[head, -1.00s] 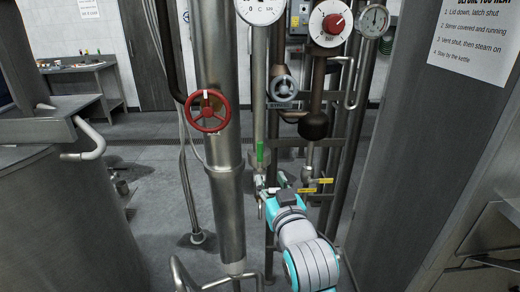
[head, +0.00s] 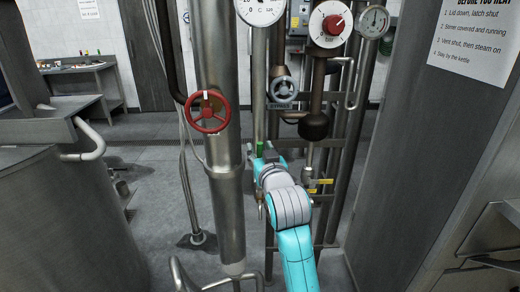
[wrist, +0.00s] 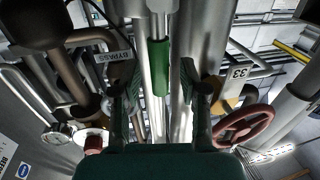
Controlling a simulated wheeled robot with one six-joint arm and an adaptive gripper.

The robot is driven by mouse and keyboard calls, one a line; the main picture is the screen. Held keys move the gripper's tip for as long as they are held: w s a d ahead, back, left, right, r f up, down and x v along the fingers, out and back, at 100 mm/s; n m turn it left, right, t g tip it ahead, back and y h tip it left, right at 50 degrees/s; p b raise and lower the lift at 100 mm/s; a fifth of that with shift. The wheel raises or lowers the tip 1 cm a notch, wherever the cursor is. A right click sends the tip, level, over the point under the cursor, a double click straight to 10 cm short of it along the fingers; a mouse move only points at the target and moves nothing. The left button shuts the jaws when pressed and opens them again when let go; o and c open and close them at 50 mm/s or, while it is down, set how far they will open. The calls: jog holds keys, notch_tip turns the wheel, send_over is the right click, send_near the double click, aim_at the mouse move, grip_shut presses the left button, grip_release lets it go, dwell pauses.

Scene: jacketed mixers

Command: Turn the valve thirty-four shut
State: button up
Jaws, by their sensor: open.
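A green lever handle (head: 260,147) stands upright on the pipework in the head view, its lower part hidden by my arm. In the wrist view the green handle (wrist: 160,66) lies between the two fingers of my gripper (wrist: 160,88). The fingers are open, one on each side of it, with gaps visible. In the head view my gripper (head: 264,160) is at the handle, mostly hidden by my wrist. I see no tag reading 34, so I cannot tell from a label which valve this is.
A red handwheel (head: 208,111) is on the thick pipe to the left; a 33 tag (wrist: 238,72) shows near the red wheel in the wrist view. A grey bypass wheel (head: 283,88) sits above right. Yellow handles (head: 320,182) are close on the right. A grey cabinet (head: 405,150) stands further right.

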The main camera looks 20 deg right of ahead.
jog(key=shift+w, duration=0.35)
grip_shut()
jog(key=shift+d, duration=0.1)
jog(key=d+m, duration=0.1)
jog(key=m, duration=0.2)
jog(key=shift+s+d+f+t, duration=0.2)
jog(key=shift+s+d+t, duration=0.1)
jog(key=shift+d, duration=0.05)
jog(key=d+f+m+h, duration=0.2)
jog(key=f+m, duration=0.1)
jog(key=m, duration=0.5)
jog(key=s+d+f+m+t+h, duration=0.1)
jog(key=d+f+m+h, duration=0.1)
jog(key=m, duration=0.7)
jog(key=shift+d+f, duration=0.35)
jog(key=shift+f, duration=0.4)
jog(key=shift+s+f, duration=0.1)
